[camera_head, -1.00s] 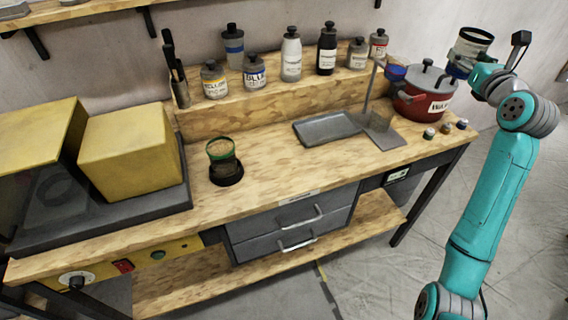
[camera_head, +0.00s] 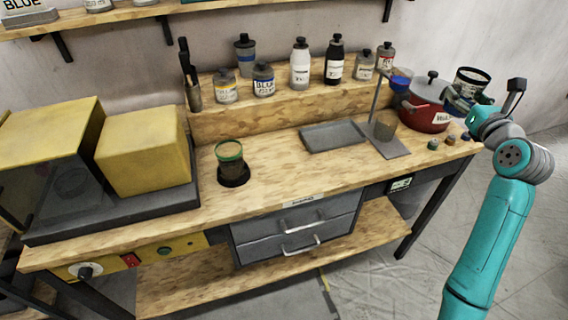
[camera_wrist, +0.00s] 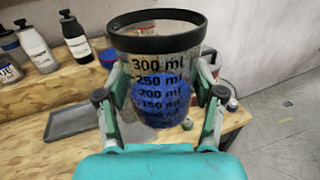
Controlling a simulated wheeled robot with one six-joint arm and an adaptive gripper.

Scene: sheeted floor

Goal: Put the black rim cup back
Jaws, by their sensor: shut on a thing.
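The black rim cup (camera_wrist: 160,60) is a clear measuring cup with black ml marks and a thick black rim. It also shows in the head view (camera_head: 472,78), at the right, by the red pot. My gripper (camera_wrist: 160,108) is shut on it, with one finger on each side, and holds it upright in the air. Blue shows in the cup's lower part; I cannot tell for certain whether it is inside or behind. In the head view my gripper (camera_head: 470,104) is small and partly hides the cup's lower part.
A green-rimmed cup (camera_head: 229,152) stands on a dark round base (camera_head: 234,180). A red pot (camera_head: 425,108), a stand with a blue funnel (camera_head: 400,82) and a grey tray (camera_head: 333,136) are on the bench. Bottles line the raised shelf. The bench's front middle (camera_head: 300,180) is clear.

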